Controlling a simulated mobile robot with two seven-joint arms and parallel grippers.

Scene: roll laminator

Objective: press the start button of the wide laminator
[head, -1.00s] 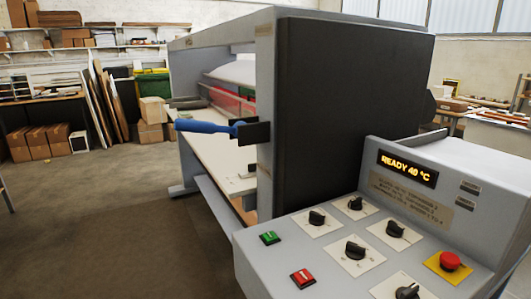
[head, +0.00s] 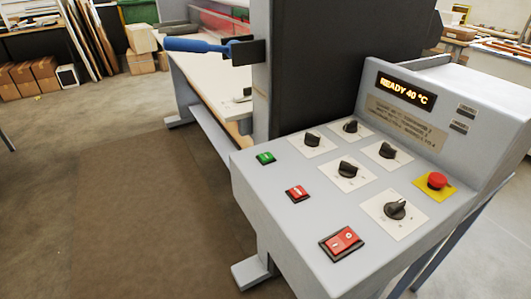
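The wide laminator (head: 318,75) stands at the centre right in the head view, with a dark side panel and a grey sloped control console (head: 262,205). On the console, a green button (head: 265,158) sits at the far left corner. A red button (head: 297,193) lies nearer, and a larger red rocker switch (head: 341,242) marked with a line and a circle is at the front. The display (head: 405,90) is lit and reads "READY 40 °C". Neither of my grippers is in view.
Several black knobs (head: 348,169) on white plates and a red emergency stop (head: 437,181) on a yellow plate share the console. A blue-handled lever (head: 195,45) sticks out left from the frame. The floor (head: 130,210) to the left is clear, with a brown mat.

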